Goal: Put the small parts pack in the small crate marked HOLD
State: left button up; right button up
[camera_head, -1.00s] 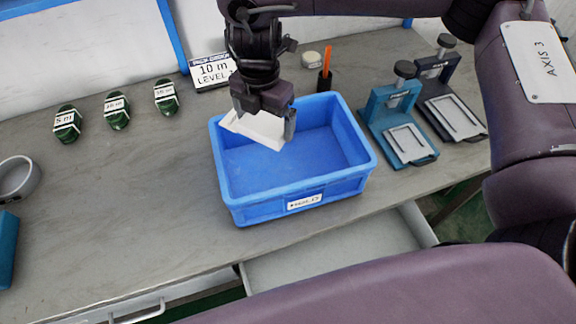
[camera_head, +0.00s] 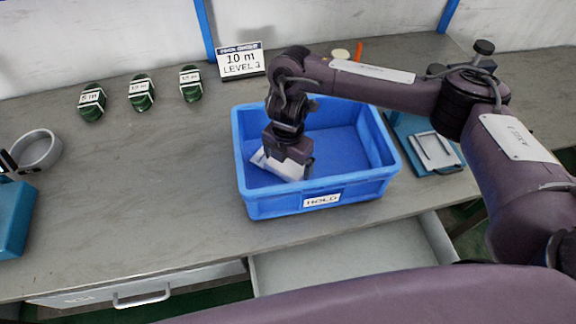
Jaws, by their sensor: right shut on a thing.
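The small blue crate (camera_head: 270,207) stands on the bench, with a white label reading HOLD on its front wall. My right gripper (camera_head: 288,168) reaches down inside the crate at its left front part. It is shut on the small parts pack (camera_head: 270,163), a white flat pack. The pack is below the rim level and tilted; I cannot tell whether it touches the crate floor. The gripper hides part of the pack. My left gripper is not in view.
Several green labelled items (camera_head: 141,92) lie at the back left. A sign (camera_head: 241,62) stands behind the crate. A teal press (camera_head: 434,150) is at the right. A grey ring (camera_head: 38,150) is at the left. An open drawer (camera_head: 350,262) is below the bench front.

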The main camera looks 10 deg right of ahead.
aim_at(288, 163)
jog(key=shift+f, duration=1.05)
jog(key=shift+f, duration=0.1)
jog(key=o, duration=0.6)
jog(key=shift+r, duration=0.3)
notch_tip(288, 163, up, 12)
jog(key=shift+f+p, duration=0.15)
jog(key=shift+p, duration=0.8)
